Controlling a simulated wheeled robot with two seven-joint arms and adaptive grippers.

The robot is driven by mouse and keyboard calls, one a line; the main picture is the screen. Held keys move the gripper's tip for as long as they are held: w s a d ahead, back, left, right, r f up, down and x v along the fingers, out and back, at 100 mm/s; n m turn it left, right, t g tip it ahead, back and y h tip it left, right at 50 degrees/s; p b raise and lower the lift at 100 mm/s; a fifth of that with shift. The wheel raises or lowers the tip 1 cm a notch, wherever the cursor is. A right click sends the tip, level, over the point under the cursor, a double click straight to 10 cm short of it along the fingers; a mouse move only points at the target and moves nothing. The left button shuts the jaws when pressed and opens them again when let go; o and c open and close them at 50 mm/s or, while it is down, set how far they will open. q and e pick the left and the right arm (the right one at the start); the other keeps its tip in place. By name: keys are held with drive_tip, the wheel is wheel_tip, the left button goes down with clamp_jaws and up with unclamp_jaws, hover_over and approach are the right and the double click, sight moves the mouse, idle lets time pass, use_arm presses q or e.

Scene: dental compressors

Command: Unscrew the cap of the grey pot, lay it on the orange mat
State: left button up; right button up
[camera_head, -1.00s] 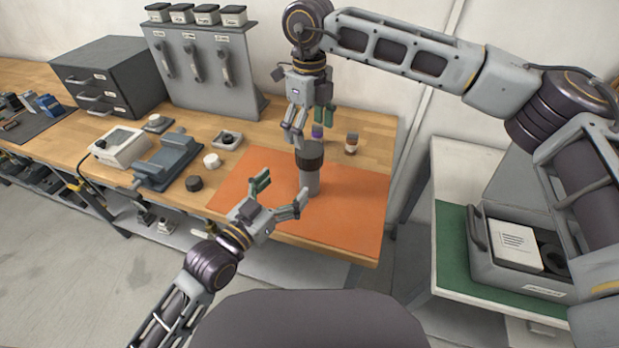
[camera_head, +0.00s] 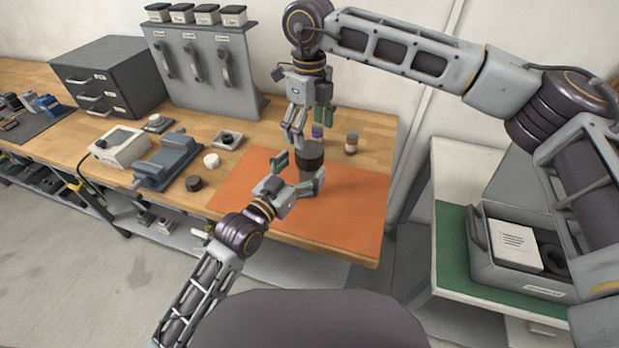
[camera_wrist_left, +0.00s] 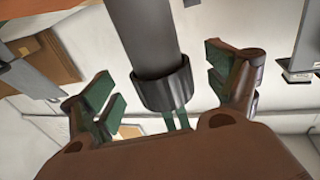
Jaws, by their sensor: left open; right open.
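The grey pot (camera_head: 306,177) stands upright on the orange mat (camera_head: 345,210), its black cap (camera_head: 309,156) on top. In the left wrist view the pot (camera_wrist_left: 143,35) and its cap (camera_wrist_left: 163,90) lie between the spread fingers. My left gripper (camera_head: 299,172) is open, with its fingers on either side of the pot; whether they touch it I cannot tell. It partly hides the pot in the head view. My right gripper (camera_head: 309,128) is open and empty, pointing down just above and behind the cap.
A small bottle with a purple top (camera_head: 318,131) and a brown-and-white one (camera_head: 351,143) stand behind the mat. A black round piece (camera_head: 194,183) and a white one (camera_head: 212,160) lie left of it. The mat's right part is clear.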

use_arm(q)
drive_tip(key=shift+x, duration=1.9)
drive_tip(key=shift+c, duration=0.5)
drive_tip(key=c, duration=1.4)
drive_tip(key=o, duration=1.4)
drive_tip(key=shift+o, duration=0.2)
drive_tip(key=shift+s+a, duration=0.1)
drive_tip(key=shift+s, duration=0.05)
drive_tip(key=v, duration=1.1)
drive_tip(key=shift+s, duration=0.3)
drive_tip(key=shift+o, duration=0.3)
drive_tip(key=shift+a+f, duration=0.1)
drive_tip(key=shift+a, duration=0.05)
